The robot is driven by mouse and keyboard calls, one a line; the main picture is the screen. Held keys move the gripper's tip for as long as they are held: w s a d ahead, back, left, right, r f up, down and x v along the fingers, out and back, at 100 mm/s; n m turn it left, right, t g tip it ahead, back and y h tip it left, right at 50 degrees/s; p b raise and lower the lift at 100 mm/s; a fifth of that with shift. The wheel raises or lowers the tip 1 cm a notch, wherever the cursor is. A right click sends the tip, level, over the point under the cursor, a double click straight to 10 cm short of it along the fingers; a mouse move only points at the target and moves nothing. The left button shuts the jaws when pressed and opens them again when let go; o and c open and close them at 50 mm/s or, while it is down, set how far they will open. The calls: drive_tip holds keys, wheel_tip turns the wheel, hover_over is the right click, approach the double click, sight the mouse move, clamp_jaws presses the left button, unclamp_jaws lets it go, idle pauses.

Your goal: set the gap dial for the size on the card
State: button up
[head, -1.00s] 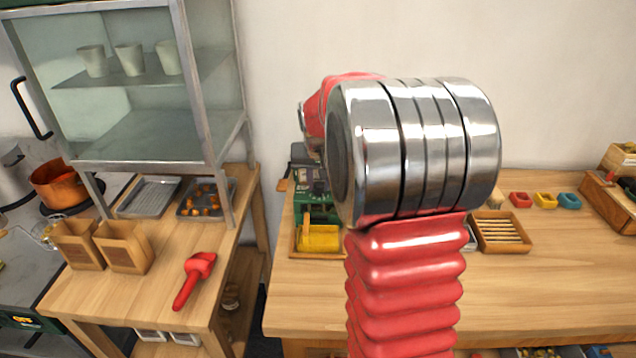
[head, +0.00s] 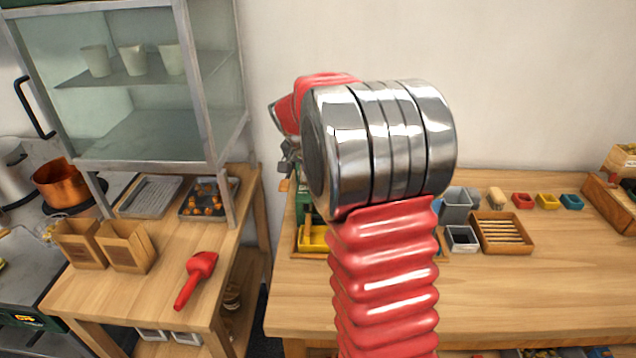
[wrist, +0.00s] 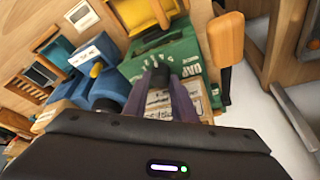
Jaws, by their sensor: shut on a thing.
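The green machine (wrist: 185,65) fills the middle of the wrist view, with white lettering on its side. Its dark gap dial (wrist: 160,76) has pale marks around it. My gripper (wrist: 162,84) is shut on the dial, its two dark fingers reaching to either side of it. In the head view my own arm hides most of the machine (head: 304,208) and the fingers. A printed paper-like patch (wrist: 158,104) shows between and beside the fingers; I cannot read it or tell whether it is the size card.
A blue device (wrist: 88,56) with a yellow knob is to the left. A yellow tray (head: 314,238) sits at the machine's front. The right bench's front is clear. A red scoop (head: 195,278) lies on the left bench.

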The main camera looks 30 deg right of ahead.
drive_tip(key=shift+w+a+m, duration=0.1)
drive_tip(key=shift+w+m, duration=0.15)
drive_tip(key=shift+m, duration=0.05)
drive_tip(key=o, duration=0.8)
drive_tip(key=shift+c, duration=0.2)
drive_tip(key=shift+o, duration=1.3)
drive_tip(key=shift+s, duration=0.1)
drive_tip(key=v, duration=1.3)
drive_tip(key=shift+a+r, duration=0.25)
drive_tip(key=shift+r, duration=0.1)
